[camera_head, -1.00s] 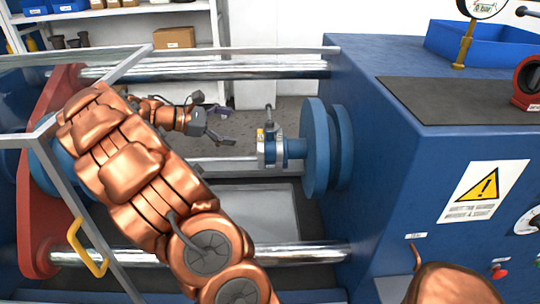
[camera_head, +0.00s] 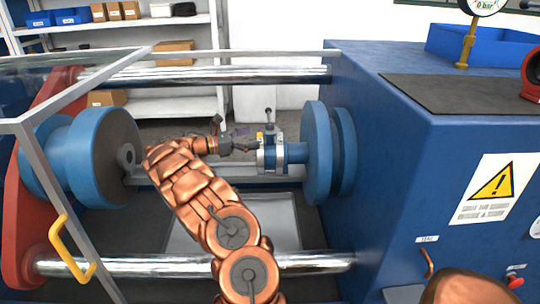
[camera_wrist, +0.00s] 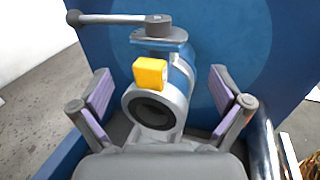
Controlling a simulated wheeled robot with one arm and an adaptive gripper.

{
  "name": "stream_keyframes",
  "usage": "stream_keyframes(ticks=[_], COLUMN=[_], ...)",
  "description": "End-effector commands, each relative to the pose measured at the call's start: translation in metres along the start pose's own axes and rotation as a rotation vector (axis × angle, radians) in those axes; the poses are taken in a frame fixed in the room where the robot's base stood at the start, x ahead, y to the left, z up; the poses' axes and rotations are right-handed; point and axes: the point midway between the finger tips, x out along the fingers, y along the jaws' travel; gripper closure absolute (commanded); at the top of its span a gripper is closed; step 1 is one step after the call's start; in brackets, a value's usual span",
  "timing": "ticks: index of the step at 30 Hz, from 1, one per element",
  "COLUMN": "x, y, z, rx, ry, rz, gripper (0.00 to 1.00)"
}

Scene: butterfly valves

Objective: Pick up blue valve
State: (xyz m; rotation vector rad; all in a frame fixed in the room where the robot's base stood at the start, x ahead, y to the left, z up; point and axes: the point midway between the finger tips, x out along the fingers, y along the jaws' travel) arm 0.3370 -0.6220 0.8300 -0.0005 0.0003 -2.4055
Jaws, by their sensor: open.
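The blue valve (camera_head: 270,156) has a blue and silver body and a lever on top. It sits against the large blue round flange (camera_head: 318,150) on the machine's right side. In the wrist view the valve (camera_wrist: 181,77) shows its dark round bore, a yellow tag (camera_wrist: 150,73) and a grey lever (camera_wrist: 120,19) pointing left. My gripper (camera_head: 246,147) is just left of the valve in the head view. In the wrist view my gripper (camera_wrist: 163,108) is open, with one purple-padded finger on each side of the valve.
Shiny horizontal rods (camera_head: 200,73) run behind and in front of the work space. A second blue cylinder (camera_head: 84,160) stands at the left. A clear guard frame (camera_head: 75,200) with a yellow handle is at the left front. The machine housing (camera_head: 385,180) fills the right.

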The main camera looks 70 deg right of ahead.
Motion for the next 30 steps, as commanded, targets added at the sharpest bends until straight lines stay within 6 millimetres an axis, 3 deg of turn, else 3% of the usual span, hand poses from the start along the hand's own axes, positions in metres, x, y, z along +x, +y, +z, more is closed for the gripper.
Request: stream_keyframes(ticks=[21,30], x=[0.064,0.067], y=[0.001,0.002], z=[-0.001,-0.001], rx=[0.0,-0.001], ry=[0.001,0.001], rz=[-0.002,-0.001], gripper=[0.0,0.0])
